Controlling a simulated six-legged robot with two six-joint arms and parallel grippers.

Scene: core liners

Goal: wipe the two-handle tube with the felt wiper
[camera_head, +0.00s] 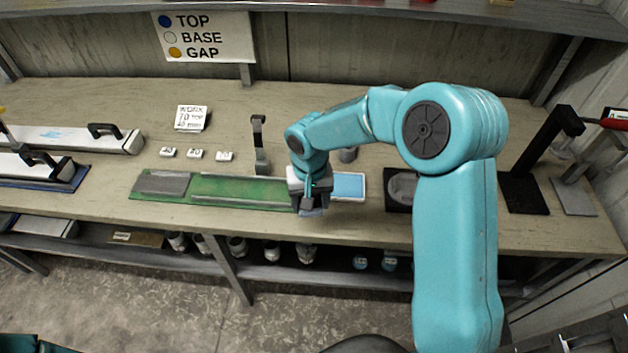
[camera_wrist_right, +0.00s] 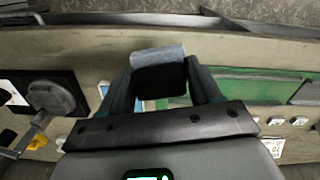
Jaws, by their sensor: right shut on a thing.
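My right gripper (camera_head: 312,203) is over the right end of the green mat, beside the blue pad. In the right wrist view its dark fingers (camera_wrist_right: 160,88) are shut on the felt wiper (camera_wrist_right: 158,55), a dark block with a grey-blue felt face. Only a small bluish part of the wiper shows below the fingers in the head view. Two pale tubes with black handles lie at the far left: a rear tube (camera_head: 70,139) and a front tube (camera_head: 52,170) on a blue mat. The left edge cuts both off, so I cannot count all their handles. My left gripper is out of view.
The green mat (camera_head: 215,188) bears a long rail and a grey plate (camera_head: 163,184). A blue pad (camera_head: 348,186) in a white frame lies right of the gripper. A black post (camera_head: 259,145) stands behind the mat. A dark tray (camera_head: 398,202) and black stand (camera_head: 540,145) are further right.

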